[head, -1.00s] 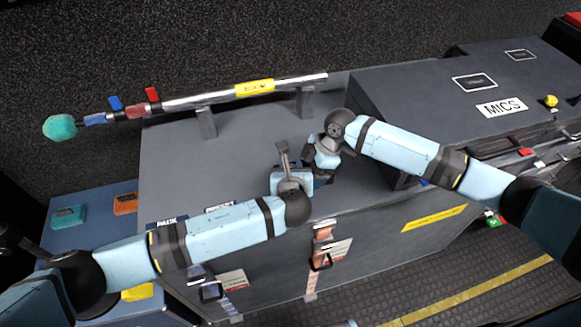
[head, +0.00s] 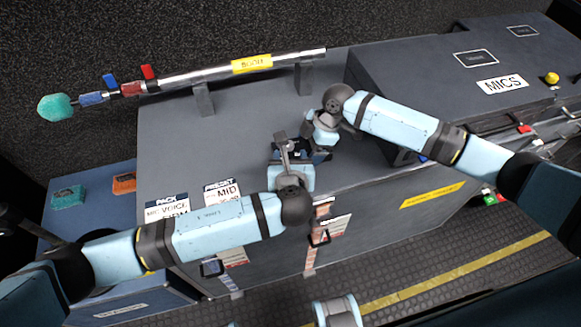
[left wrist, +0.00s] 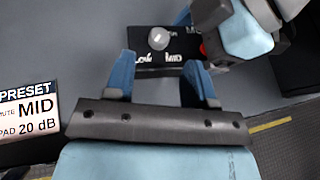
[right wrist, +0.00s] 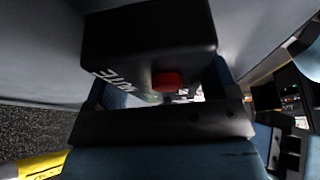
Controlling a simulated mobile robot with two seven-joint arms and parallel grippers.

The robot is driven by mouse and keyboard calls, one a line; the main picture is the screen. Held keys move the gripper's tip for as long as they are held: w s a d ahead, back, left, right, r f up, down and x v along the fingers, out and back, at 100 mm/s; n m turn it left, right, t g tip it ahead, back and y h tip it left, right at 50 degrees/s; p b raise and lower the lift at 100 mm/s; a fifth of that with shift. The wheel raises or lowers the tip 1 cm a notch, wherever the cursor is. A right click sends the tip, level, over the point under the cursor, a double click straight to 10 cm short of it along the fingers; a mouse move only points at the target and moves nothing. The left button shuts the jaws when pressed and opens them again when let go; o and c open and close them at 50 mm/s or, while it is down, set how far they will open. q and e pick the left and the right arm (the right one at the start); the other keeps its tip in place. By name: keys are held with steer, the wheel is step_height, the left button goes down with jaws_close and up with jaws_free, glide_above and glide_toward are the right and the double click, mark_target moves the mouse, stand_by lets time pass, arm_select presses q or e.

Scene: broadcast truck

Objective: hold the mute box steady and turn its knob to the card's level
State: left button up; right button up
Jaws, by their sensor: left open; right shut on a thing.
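The mute box (left wrist: 145,62) is black, with a light grey round knob (left wrist: 158,39) and the words LOW and MID near it. The knob's exact setting is hard to tell. My left gripper (left wrist: 160,66) is open, its two blue fingers spread over the box's near edge, with the knob between and just beyond the tips. My right gripper (right wrist: 158,90) is shut on the box, which shows from below a red button (right wrist: 167,81) and part of the word MUTE. The preset card (left wrist: 27,108) reads MUTE MID, PAD 20 dB; it also shows in the head view (head: 224,188).
A pack card (head: 166,205) lies left of the preset card. A boom pole (head: 215,72) with a teal tip rests on two stands at the back. The large MICS case (head: 440,65) stands at the right.

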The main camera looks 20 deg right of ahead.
arm_select(q)
steer(key=v, duration=0.5)
steer(key=shift+s+a, duration=0.1)
steer(key=shift+s, duration=0.05)
steer(key=w+a+m+g+h, duration=0.5)
steer(key=a+m+g+h, duration=0.15)
steer(key=m+h, duration=0.2)
steer(key=shift+m+t, duration=0.25)
steer(key=shift+t, duration=0.1)
steer(key=x, duration=1.1)
steer(key=shift+w+f, duration=0.2)
steer(key=shift+w, duration=0.15)
